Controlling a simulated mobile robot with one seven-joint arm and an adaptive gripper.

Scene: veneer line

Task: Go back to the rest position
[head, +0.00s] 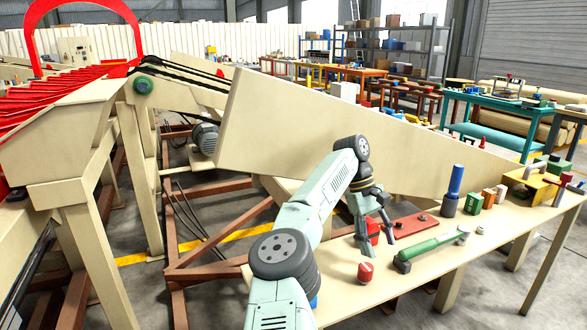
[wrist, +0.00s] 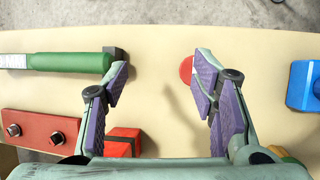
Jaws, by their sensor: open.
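My gripper (head: 376,246) is open and empty above the cream bench top (head: 340,290), pointing down. In the wrist view my gripper (wrist: 160,88) shows its two purple-padded fingers spread wide, with bare bench between them. A small red round part (wrist: 187,69) lies by the right finger, partly hidden behind it; it also shows in the head view (head: 365,272). A red block (wrist: 123,141) lies below the left finger, partly hidden by my gripper. No marker of the rest position shows.
A green-handled tool (head: 430,245) and a red plate with bolts (head: 414,225) lie beside my gripper. A blue-handled upright tool (head: 454,188) and small boxes stand farther right. A blue block (wrist: 303,85) lies at the wrist view's right. A large slanted cream panel (head: 330,135) stands behind my arm.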

